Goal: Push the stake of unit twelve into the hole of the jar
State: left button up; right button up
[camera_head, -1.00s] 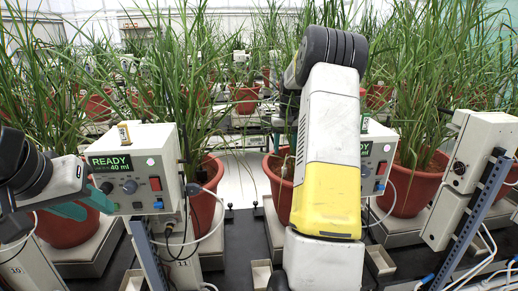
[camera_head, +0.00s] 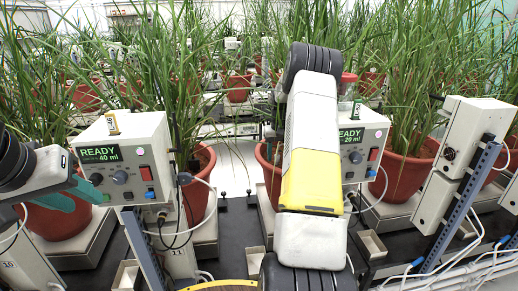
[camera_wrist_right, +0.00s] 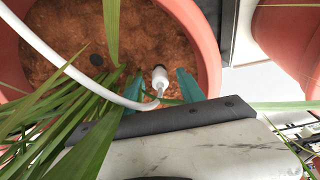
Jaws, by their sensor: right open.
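The white stake (camera_wrist_right: 160,76), with a thin tube running from its tip, stands in a red pot (camera_wrist_right: 212,45) of brown soil in the right wrist view. My right gripper (camera_wrist_right: 157,84) is open, its teal fingers on either side of the stake. In the head view my right arm hides that gripper and much of the pot (camera_head: 268,170). The unit beside it (camera_head: 362,137) reads READY 20 ml; its number is hidden. My left gripper (camera_head: 72,196) is open and empty at the left.
A white hose (camera_wrist_right: 75,70) arches over the soil and grass leaves (camera_wrist_right: 60,130) cross it. Another unit (camera_head: 120,155) reads READY 40 ml. A grey box (camera_head: 465,135) on a blue post and potted plants stand at the right. A gap lies between the balance rows.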

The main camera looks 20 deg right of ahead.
jog(key=shift+c, duration=0.5)
grip_shut()
jog(key=shift+r, duration=3.2)
notch_tip(320, 180, up, 7)
dwell(0.4)
jog(key=shift+f, duration=0.1)
dwell(0.3)
